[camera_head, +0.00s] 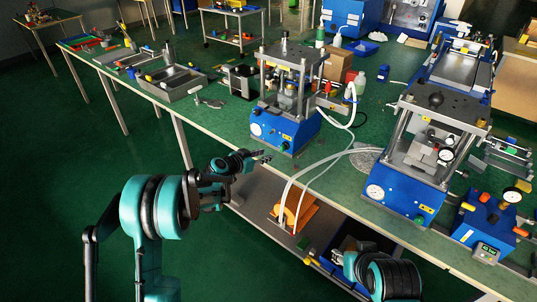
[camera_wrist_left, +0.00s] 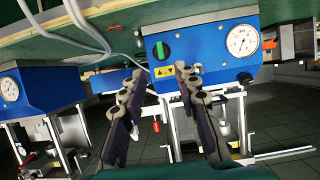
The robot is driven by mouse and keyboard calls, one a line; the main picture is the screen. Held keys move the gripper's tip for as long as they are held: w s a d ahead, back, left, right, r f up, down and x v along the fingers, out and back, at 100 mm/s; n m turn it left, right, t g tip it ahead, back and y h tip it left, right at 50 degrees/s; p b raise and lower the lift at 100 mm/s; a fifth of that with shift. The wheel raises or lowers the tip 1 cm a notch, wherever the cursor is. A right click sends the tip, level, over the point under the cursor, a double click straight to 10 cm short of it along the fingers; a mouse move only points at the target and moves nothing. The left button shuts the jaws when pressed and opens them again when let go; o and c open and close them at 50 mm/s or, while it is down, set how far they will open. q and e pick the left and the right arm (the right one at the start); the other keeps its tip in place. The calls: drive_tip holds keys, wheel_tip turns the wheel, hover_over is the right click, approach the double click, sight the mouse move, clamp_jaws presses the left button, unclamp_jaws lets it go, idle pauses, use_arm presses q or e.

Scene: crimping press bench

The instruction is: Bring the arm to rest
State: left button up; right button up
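My left arm comes in from the left in the head view, teal and black. Its gripper (camera_head: 262,156) is at the near edge of the green bench, just left of and below the middle blue press (camera_head: 284,130). In the left wrist view the two dark fingers (camera_wrist_left: 160,76) stand apart with nothing between them. A blue press base (camera_wrist_left: 202,55) with a gauge and green knob fills the view beyond them, and the picture is upside down. My right arm (camera_head: 380,272) shows at the bottom right of the head view, low in front of the bench; its fingers are not clear.
A second press (camera_head: 400,190) stands to the right with a blue gauge box (camera_head: 484,222) beside it. White hoses (camera_head: 305,172) hang over the front edge. An orange part (camera_head: 294,212) lies on the lower shelf. The floor (camera_head: 60,200) at the left is clear.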

use_arm(q)
drive_tip(key=shift+s+r, duration=0.1)
idle(0.4)
drive_tip(key=s+a+r+n+g+y, duration=0.1)
drive_tip(key=s+a+r+n+y, duration=0.1)
drive_tip(key=s+r, duration=0.5)
drive_tip(key=s+a+r+n+g+y, duration=0.1)
drive_tip(key=s+r, duration=0.2)
drive_tip(key=s, duration=0.9)
drive_tip(key=s+a+f+n+y, duration=0.1)
drive_tip(key=s+a, duration=0.1)
drive_tip(key=s, duration=0.6)
drive_tip(key=s+a+f+n+g+y, duration=0.1)
drive_tip(key=s+a+y, duration=0.1)
drive_tip(key=s, duration=0.5)
drive_tip(key=s+a+f+n+y, duration=0.1)
drive_tip(key=s+a, duration=0.3)
drive_tip(key=s, duration=0.4)
drive_tip(key=shift+s+a+f+n+g+y, duration=0.2)
drive_tip(key=shift+s+f+n+g+y, duration=0.15)
drive_tip(key=shift+n, duration=0.25)
